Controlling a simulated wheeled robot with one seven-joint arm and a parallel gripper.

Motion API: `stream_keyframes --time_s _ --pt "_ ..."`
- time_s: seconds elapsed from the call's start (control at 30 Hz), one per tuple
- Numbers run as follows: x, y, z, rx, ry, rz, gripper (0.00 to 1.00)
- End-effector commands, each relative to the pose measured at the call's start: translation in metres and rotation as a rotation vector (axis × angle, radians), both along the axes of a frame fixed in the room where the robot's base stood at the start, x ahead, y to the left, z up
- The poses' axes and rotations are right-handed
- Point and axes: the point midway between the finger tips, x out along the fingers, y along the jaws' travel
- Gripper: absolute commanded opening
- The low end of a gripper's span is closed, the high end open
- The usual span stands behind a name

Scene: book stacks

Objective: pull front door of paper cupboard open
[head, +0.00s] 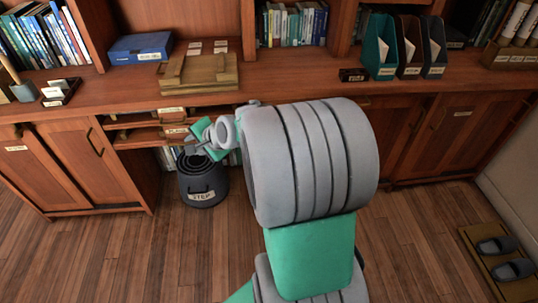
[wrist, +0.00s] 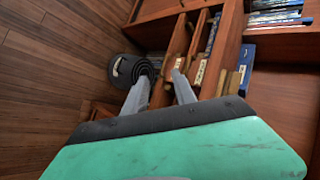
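Wooden cupboard doors show in the head view: a left pair, with a handled door (head: 88,165) and a labelled door (head: 28,175), and a labelled right door (head: 462,135). The labels are too small to read, so I cannot tell which is the paper cupboard. My gripper (head: 200,143) is in front of the middle section, by the slim drawers (head: 140,137), right of the left doors. In the wrist view my gripper (wrist: 159,78) has its two fingers apart, near the labelled drawer fronts. I see nothing held; contact with the drawers is unclear. My arm hides part of the middle front.
A dark step stool (head: 203,185) stands on the floor just below my gripper. A wooden box (head: 200,74), a blue box (head: 140,47) and file holders (head: 410,50) stand on the counter. Slippers (head: 505,257) lie at the right. The left floor is clear.

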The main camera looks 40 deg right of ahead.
Motion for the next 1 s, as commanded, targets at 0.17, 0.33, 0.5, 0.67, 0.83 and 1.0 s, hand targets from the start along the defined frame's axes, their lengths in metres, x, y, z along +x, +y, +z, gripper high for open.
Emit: stream_keyframes --time_s 0.17,0.33,0.5,0.67,0.83,1.0 --pt "0.033 -0.141 -0.134 0.742 -0.311 -0.603 0.32" --pt "-0.001 -0.253 -0.185 1.321 -0.616 -0.923 0.32" --pt "-0.020 -0.291 -0.192 1.533 -0.740 -0.997 0.32" --pt "0.003 -0.299 -0.188 1.537 -0.742 -0.992 0.32" --pt "0.033 -0.312 -0.190 1.535 -0.740 -0.993 0.32" --pt "0.048 -0.319 -0.188 1.535 -0.741 -0.996 0.32"
